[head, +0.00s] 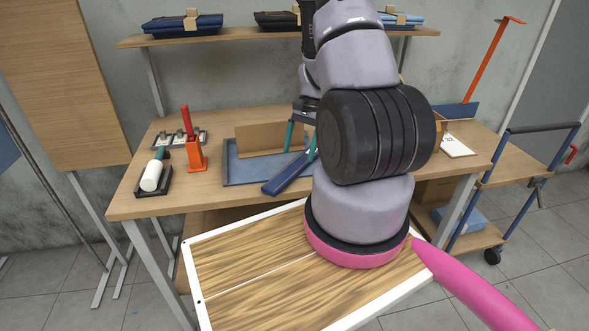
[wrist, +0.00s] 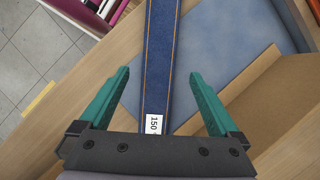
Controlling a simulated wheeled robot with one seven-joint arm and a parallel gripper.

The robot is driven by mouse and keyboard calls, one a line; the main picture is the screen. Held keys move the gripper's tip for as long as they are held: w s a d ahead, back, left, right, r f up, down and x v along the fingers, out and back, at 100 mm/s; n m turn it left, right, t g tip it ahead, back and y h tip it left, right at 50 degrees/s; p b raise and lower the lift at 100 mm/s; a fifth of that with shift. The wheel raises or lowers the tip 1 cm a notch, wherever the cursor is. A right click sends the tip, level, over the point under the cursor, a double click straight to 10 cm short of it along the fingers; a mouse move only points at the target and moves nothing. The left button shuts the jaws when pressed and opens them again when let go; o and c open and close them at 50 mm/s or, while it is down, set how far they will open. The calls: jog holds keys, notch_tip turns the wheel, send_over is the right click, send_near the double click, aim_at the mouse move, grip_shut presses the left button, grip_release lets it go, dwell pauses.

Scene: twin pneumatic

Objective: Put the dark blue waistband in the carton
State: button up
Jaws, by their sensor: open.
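The dark blue waistband (head: 287,174) is a long flat denim strip with orange stitching. In the head view it slants over the front edge of a blue tray (head: 232,172). In the wrist view the waistband (wrist: 160,62) runs between the fingers of my gripper (wrist: 158,100), with a white "150" label near the palm. My gripper (head: 301,143) is open, with a gap on each side of the strip. Upright brown cardboard (head: 262,138) stands at the tray; whether it is the carton is unclear. More cardboard (head: 439,124) is partly hidden behind my arm.
An orange stand (head: 195,154), a white roll (head: 152,175) on a dark holder and a small rack are at the table's left. A shelf (head: 230,38) with folded dark cloth is above. A blue-framed cart (head: 520,165) stands right.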

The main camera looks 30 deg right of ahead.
aim_at(295, 166)
jog(key=x, duration=0.4)
jog(key=shift+s+a, duration=0.15)
jog(key=shift+s, duration=0.05)
jog(key=shift+r, duration=0.1)
grip_shut()
